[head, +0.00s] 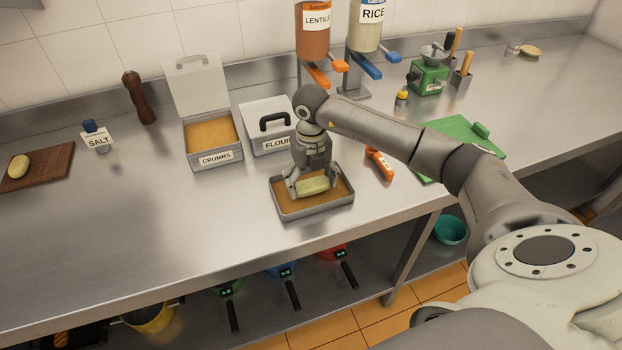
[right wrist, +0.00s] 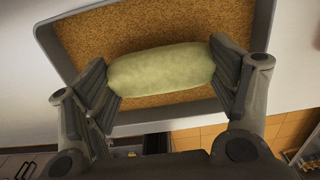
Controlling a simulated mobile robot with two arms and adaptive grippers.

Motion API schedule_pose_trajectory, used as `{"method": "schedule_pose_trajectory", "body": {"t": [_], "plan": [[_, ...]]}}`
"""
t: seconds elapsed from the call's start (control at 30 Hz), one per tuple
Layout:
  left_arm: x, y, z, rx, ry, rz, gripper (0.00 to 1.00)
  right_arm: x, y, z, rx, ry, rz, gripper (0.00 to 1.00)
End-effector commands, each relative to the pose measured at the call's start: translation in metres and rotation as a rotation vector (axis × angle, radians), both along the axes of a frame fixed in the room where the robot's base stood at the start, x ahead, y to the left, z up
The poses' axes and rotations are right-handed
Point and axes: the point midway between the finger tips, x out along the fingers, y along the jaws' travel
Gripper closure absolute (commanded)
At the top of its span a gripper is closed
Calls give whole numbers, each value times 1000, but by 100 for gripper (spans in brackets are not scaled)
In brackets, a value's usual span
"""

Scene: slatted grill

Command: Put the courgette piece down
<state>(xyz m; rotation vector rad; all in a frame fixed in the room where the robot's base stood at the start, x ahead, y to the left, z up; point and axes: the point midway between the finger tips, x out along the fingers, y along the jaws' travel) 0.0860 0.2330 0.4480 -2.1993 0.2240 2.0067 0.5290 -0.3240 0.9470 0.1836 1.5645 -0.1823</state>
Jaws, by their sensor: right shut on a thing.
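The courgette piece (head: 313,186) is pale green and elongated, and it is at the tray of crumbs in the head view. My right gripper (head: 312,186) is shut on it, one finger at each end, as the right wrist view shows the courgette piece (right wrist: 161,67) between the finger pads. The grey tray (head: 319,211) holds a brown crumb layer. The piece is over the crumbs; whether it touches them I cannot tell. My left gripper is not in view.
A wooden board (head: 38,168) lies far left. The counter left of the tray is clear.

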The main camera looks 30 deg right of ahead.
Motion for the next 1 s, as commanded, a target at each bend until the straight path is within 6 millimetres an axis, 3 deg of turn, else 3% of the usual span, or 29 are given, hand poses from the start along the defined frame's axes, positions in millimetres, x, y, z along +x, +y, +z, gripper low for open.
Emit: {"method": "schedule_pose_trajectory", "body": {"t": [0.07,0.47,0.5,0.63,1.0], "plan": [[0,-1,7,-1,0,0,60,0,0,-5,0,1,-2,44],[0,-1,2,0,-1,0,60,1,0,-13,0,-2,-2,44],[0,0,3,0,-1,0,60,1,0,-12,0,-2,-2,16],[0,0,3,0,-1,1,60,1,0,-12,0,-2,-2,0],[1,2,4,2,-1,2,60,1,0,-11,1,-2,-2,0]]}}
